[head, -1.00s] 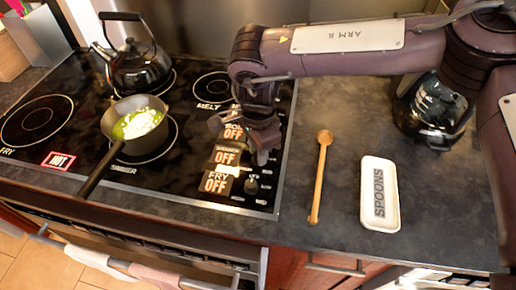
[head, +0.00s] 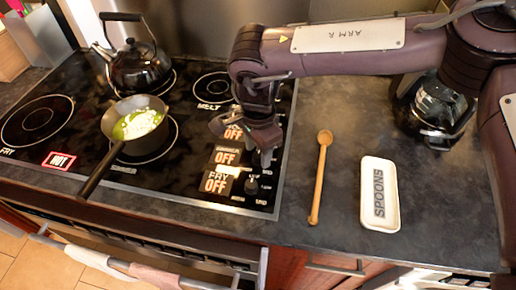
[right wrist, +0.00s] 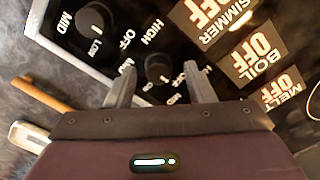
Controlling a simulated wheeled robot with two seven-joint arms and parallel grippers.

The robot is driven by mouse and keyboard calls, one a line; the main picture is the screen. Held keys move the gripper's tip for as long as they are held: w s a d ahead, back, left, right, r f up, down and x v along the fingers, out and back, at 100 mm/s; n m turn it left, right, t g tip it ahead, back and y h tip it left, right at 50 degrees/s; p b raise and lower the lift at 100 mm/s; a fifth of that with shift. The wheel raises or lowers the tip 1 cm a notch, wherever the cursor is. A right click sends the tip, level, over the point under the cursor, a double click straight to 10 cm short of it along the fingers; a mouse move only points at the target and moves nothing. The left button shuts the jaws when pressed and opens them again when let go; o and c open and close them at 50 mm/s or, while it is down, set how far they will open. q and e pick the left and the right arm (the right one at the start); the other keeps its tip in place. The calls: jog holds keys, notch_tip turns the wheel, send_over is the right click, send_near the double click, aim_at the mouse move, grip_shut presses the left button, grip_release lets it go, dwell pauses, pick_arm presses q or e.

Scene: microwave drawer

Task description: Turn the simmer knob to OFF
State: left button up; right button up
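The simmer knob (right wrist: 158,68) is a small dark round knob. In the right wrist view it sits between the two fingers of my right gripper (right wrist: 158,82), with a gap on each side. Its pointer setting is too blurred to read. In the head view my right gripper (head: 242,145) is over the knob panel and hides this knob. The fingers are apart. The SIMMER OFF label (head: 226,156) lies to its left. My left gripper is not in view.
The fry knob (head: 251,186) stands close to my right gripper. A pan (head: 135,120) with green and white contents and a black kettle (head: 138,65) stand on the hob. A wooden spoon (head: 320,178) and a SPOONS tray (head: 380,195) lie on the counter.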

aim_at(258, 154)
notch_tip(258, 154, up, 8)
jog(key=shift+f+b, duration=0.15)
jog(key=shift+b, duration=0.5)
dwell(0.3)
